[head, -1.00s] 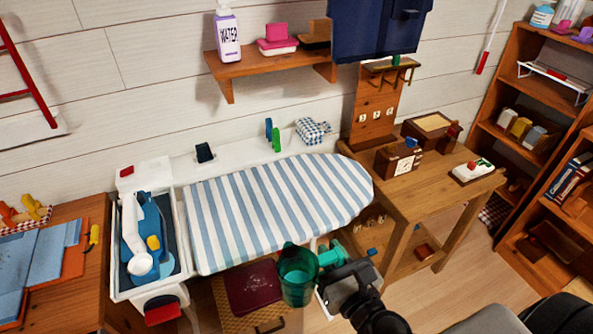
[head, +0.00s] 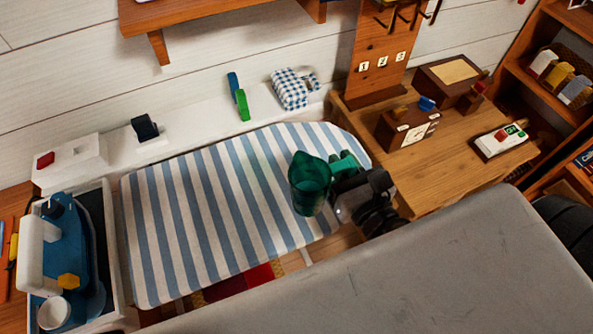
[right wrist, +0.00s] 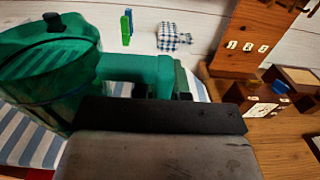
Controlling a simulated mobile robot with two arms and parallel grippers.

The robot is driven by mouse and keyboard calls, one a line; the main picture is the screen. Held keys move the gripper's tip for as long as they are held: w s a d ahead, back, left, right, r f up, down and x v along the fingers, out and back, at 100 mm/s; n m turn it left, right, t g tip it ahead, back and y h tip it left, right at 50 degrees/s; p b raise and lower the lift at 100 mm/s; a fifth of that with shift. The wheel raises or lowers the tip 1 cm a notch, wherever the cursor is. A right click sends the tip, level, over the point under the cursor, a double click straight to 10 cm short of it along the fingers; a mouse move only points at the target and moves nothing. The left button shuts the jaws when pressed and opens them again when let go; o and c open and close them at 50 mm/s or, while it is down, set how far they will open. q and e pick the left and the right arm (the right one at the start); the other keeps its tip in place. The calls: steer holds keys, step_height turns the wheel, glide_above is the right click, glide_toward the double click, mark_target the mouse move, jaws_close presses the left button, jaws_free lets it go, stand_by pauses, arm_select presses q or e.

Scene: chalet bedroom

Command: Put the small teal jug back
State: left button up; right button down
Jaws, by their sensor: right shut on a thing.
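The small teal jug (head: 310,184) is in my right gripper (head: 346,172). It is see-through and close to upright, in front of the striped ironing board (head: 165,215) in the head view. I cannot tell whether its base touches the board. In the right wrist view the jug (right wrist: 45,75) fills the left side, and its handle (right wrist: 135,70) lies at the gripper's jaws. The fingertips are partly hidden by the handle. My left gripper is not in view.
A blue and white iron (head: 75,255) stands in a tray at the left. A checked cloth item (head: 292,90) and green and blue pegs (head: 240,100) lie on the ledge behind the board. A wooden table (head: 455,160) with a clock box (head: 412,130) is at the right. A wall shelf (head: 210,12) hangs above.

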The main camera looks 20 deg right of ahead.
steer(key=w+a+f, duration=0.1)
steer(key=w, duration=0.1)
steer(key=w+a+f, duration=0.3)
steer(key=w, duration=0.2)
steer(key=shift+a+f, duration=0.15)
steer(key=shift+f, duration=0.25)
steer(key=shift+w+a+f, duration=0.1)
steer(key=shift+w+f, duration=0.05)
steer(key=shift+f, duration=0.05)
step_height(320, 180, down, 4)
steer(key=shift+r+b, duration=0.2)
steer(key=shift+b, duration=0.55)
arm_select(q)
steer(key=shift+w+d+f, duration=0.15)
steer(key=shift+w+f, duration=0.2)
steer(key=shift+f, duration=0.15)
arm_select(e)
steer(key=shift+f, duration=0.1)
steer(key=shift+f, duration=0.15)
steer(key=c, duration=1.1)
jaws_free()
steer(key=shift+c, duration=0.2)
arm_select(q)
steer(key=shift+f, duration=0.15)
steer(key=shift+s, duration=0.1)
